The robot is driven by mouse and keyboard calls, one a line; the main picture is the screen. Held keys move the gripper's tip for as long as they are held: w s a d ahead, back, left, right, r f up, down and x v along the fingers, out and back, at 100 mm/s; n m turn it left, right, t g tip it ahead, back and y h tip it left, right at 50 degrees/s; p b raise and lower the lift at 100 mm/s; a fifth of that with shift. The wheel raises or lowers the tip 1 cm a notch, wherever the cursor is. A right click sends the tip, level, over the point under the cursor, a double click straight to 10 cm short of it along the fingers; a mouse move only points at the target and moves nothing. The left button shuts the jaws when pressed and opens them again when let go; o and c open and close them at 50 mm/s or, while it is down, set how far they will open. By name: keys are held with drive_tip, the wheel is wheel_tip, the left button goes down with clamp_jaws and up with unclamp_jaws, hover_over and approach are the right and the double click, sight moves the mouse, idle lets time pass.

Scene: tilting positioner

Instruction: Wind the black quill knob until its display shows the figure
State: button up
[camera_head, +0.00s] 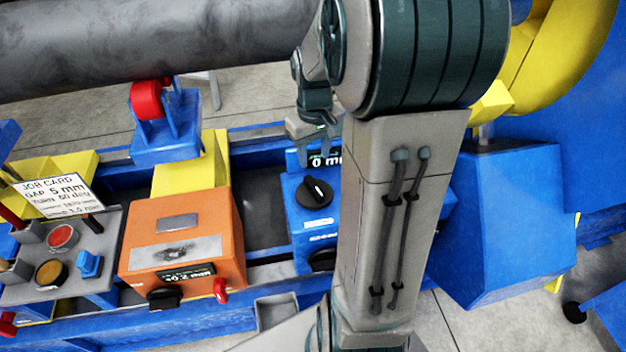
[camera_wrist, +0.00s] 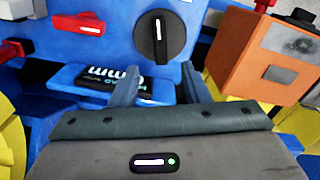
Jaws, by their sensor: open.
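A black knob (camera_head: 314,192) with a white pointer line sits on the face of a blue box; it also shows in the wrist view (camera_wrist: 163,38). A black display (camera_head: 325,158) above it reads "0 m…", its right part hidden by my arm. It shows upside down and partly covered in the wrist view (camera_wrist: 108,82). My gripper (camera_head: 318,142) is open and empty, just over the display. In the wrist view its fingers (camera_wrist: 157,80) stand apart in front of the display, clear of the knob. I cannot read a quill label on the blue box.
An orange box (camera_head: 182,235) beside it has its own display (camera_head: 187,273), a black knob (camera_head: 165,298) and a red lever (camera_head: 220,290). A job card (camera_head: 55,193) reads "GAP 5 mm". A red lever (camera_wrist: 80,23) sits on the blue box. A large grey pipe (camera_head: 150,45) lies behind.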

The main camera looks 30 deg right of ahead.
sight(314, 185)
wheel_tip(314, 185, down, 11)
drive_tip(key=shift+f+b, duration=0.1)
drive_tip(key=shift+b, duration=0.7)
clamp_jaws()
